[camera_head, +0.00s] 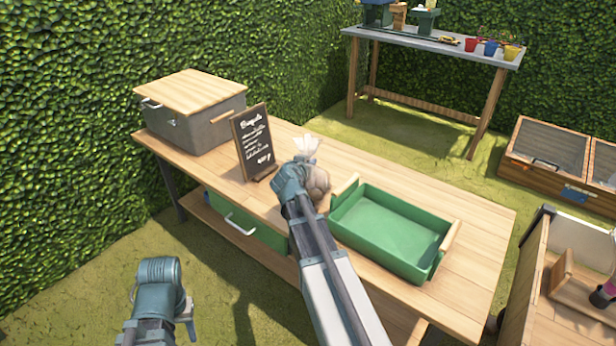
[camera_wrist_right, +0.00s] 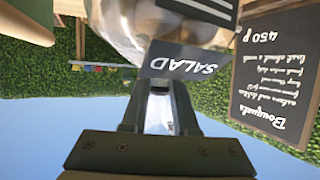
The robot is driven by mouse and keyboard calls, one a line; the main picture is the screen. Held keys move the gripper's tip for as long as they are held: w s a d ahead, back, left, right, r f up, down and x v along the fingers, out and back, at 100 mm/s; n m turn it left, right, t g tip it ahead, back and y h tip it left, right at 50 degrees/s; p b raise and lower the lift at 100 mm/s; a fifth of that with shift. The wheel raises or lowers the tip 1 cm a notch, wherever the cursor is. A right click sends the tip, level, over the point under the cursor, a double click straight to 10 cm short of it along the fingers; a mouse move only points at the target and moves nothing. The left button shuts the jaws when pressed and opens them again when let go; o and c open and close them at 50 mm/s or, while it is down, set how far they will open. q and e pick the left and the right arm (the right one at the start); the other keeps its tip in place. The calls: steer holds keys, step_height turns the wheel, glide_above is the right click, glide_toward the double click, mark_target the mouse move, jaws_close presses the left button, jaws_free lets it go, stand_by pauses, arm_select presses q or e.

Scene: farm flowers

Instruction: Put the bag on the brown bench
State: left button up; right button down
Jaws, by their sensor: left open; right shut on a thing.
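The bag (camera_head: 318,186) is a clear bag with roundish pale brown contents and a gathered top. In the head view it is at the wooden bench (camera_head: 480,230), between the chalkboard sign and the green tray. My right gripper (camera_head: 297,172) is shut on it and hides part of it. In the right wrist view the bag (camera_wrist_right: 180,22) fills the top middle, with a dark "SALAD" label by the fingertips (camera_wrist_right: 160,82). Whether the bag touches the bench top is hard to tell. My left gripper (camera_head: 160,278) is open and empty, low at the left, in front of the bench.
A green tray (camera_head: 390,232) with wooden handles is right of the bag. A chalkboard sign (camera_head: 253,142) and a grey box with a wooden lid (camera_head: 190,93) stand left. A grey-topped table (camera_head: 430,42) stands behind. Wooden crates (camera_head: 545,160) are at the right.

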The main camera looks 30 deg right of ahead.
steer(key=shift+f+b, duration=1.8)
steer(key=shift+b, duration=0.05)
steer(key=shift+f, duration=0.2)
steer(key=c, duration=0.7)
jaws_free()
steer(key=shift+r, duration=0.15)
steer(key=shift+s+a+r, duration=0.15)
steer(key=shift+r, duration=0.05)
steer(key=p+v, duration=0.4)
steer(key=v, duration=0.7)
steer(key=shift+s+a+r+p, duration=0.1)
steer(key=shift+s+a+p, duration=0.1)
steer(key=shift+p, duration=0.1)
